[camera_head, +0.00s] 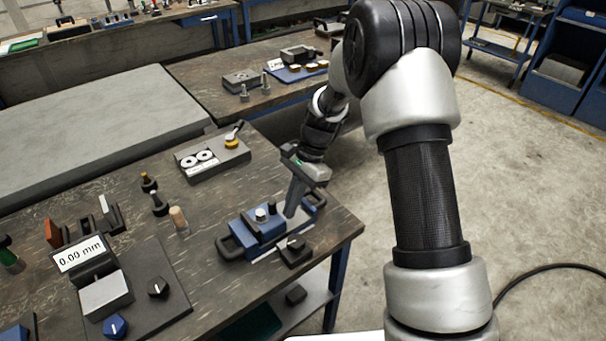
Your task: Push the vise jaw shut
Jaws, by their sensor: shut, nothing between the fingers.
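A blue vise (255,234) with black end handles sits near the right front corner of the dark workbench. The fingertips are low, just right of the blue block. I cannot tell whether they touch the jaw, and the jaw gap is hidden behind the fingers.
A dark block (295,252) lies at the vise's front side. A display reading 0.00 mm (80,254), dark pegs (158,204) and a tray with white rings (212,160) stand to the left. The bench edge is close on the right.

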